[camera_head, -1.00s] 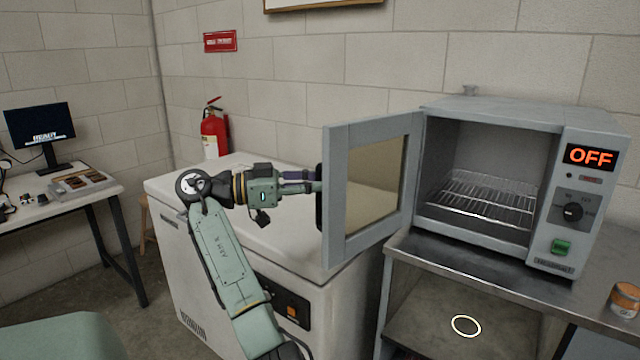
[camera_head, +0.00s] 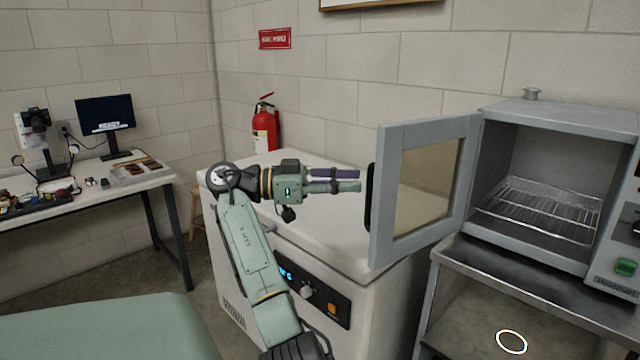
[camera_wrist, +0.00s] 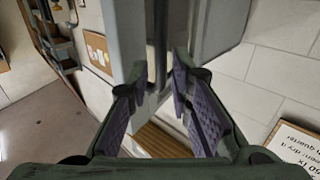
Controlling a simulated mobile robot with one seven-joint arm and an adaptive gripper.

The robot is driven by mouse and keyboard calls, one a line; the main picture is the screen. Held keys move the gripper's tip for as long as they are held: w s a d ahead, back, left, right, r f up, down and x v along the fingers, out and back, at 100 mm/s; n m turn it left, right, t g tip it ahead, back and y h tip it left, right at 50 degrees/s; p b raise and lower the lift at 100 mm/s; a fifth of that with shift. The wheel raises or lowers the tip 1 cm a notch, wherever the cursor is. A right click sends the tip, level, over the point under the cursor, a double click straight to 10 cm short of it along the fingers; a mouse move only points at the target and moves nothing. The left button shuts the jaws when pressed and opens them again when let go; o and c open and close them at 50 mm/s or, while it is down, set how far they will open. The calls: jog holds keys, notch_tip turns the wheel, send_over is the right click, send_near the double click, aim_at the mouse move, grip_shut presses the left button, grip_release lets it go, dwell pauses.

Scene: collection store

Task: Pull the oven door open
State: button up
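The oven (camera_head: 560,112) stands on a metal bench at the right, cut off by the picture's edge. Its door (camera_head: 386,205) stands wide open, swung out to the left, and the wire rack (camera_head: 540,210) inside is exposed. The dark upright handle (camera_head: 371,197) is on the door's free edge side, facing my gripper (camera_head: 359,180). My gripper is open and empty, its fingertips a little left of the handle. In the wrist view the fingers (camera_wrist: 161,78) are spread, with the handle bar (camera_wrist: 160,40) beyond their tips.
A white chest unit (camera_head: 330,225) with a control panel stands under my arm and beside the door. A desk with a monitor (camera_head: 105,113) is at the left. Floor shows between desk and chest.

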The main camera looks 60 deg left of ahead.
jog(key=v, duration=0.7)
jog(key=shift+s, duration=0.15)
dwell(0.3)
